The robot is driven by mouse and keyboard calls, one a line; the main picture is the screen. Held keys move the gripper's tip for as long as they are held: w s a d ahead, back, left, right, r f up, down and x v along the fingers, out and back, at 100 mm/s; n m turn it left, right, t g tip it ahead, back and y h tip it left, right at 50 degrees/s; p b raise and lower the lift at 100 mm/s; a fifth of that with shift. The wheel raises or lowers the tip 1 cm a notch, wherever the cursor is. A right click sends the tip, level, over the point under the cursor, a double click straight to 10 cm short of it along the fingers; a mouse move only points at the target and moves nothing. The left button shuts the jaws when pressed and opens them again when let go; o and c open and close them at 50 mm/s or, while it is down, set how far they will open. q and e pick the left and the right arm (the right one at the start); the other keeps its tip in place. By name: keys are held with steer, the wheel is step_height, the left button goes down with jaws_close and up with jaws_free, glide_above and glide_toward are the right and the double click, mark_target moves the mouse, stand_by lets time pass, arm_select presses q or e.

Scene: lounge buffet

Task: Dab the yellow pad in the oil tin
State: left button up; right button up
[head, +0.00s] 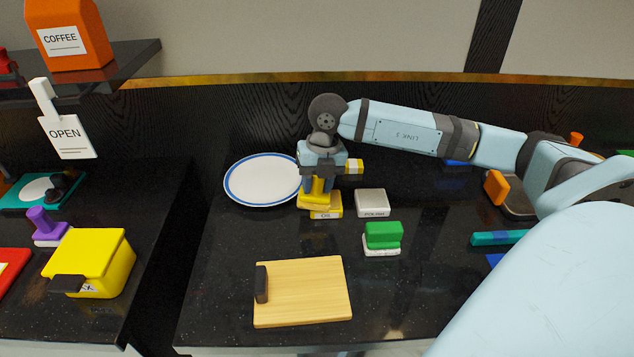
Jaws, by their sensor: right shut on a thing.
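My left gripper is not in view.
A blue-rimmed plate (262,180) lies close left. A grey polish tin (372,203) and a green pad (382,236) stand to the right. A wooden board (303,290) lies in front. A gap separates the left counter with a yellow box (92,262).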

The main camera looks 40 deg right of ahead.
stand_by(0.6)
steer(key=shift+r+p, duration=2.7)
steer(key=shift+r, duration=1.3)
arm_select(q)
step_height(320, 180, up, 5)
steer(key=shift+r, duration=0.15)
arm_select(e)
steer(key=shift+f, duration=0.1)
